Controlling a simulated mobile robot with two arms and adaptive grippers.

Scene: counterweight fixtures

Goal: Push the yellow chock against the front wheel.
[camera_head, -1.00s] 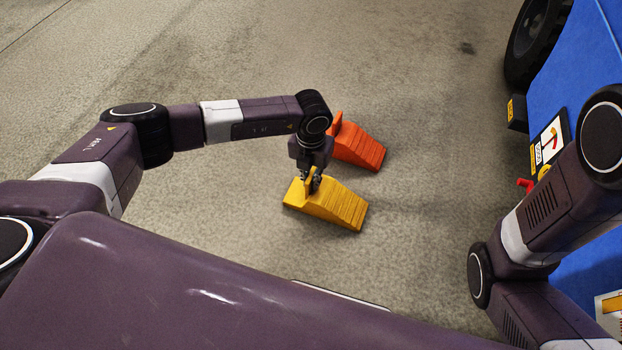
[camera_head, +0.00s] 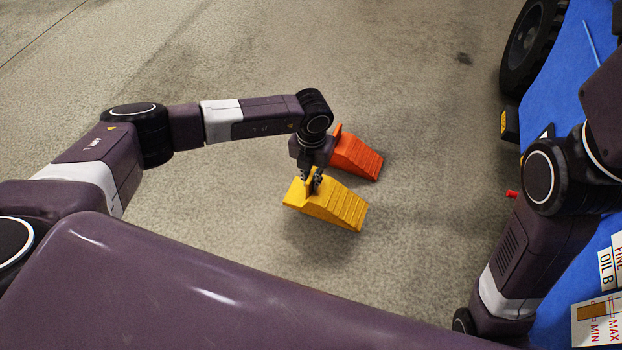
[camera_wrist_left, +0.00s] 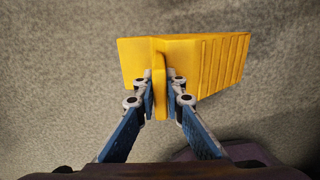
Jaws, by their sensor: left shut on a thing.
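The yellow chock (camera_head: 335,205) is a ribbed wedge, held in the head view just in front of the orange chock. My left gripper (camera_head: 313,184) is shut on its upright grip tab. The left wrist view shows both fingers (camera_wrist_left: 161,92) on either side of the tab of the yellow chock (camera_wrist_left: 205,62). A shadow lies below the chock, and whether it touches the floor is hard to tell. A black wheel (camera_head: 528,45) stands at the upper right, well apart from the chock. My right gripper is out of view; only its arm shows at the right.
An orange chock (camera_head: 358,157) sits on the floor just behind the yellow one. A blue machine body (camera_head: 560,75) with labels (camera_head: 598,320) and a small red part (camera_head: 512,194) runs along the right. The floor (camera_head: 430,130) between chocks and wheel is clear.

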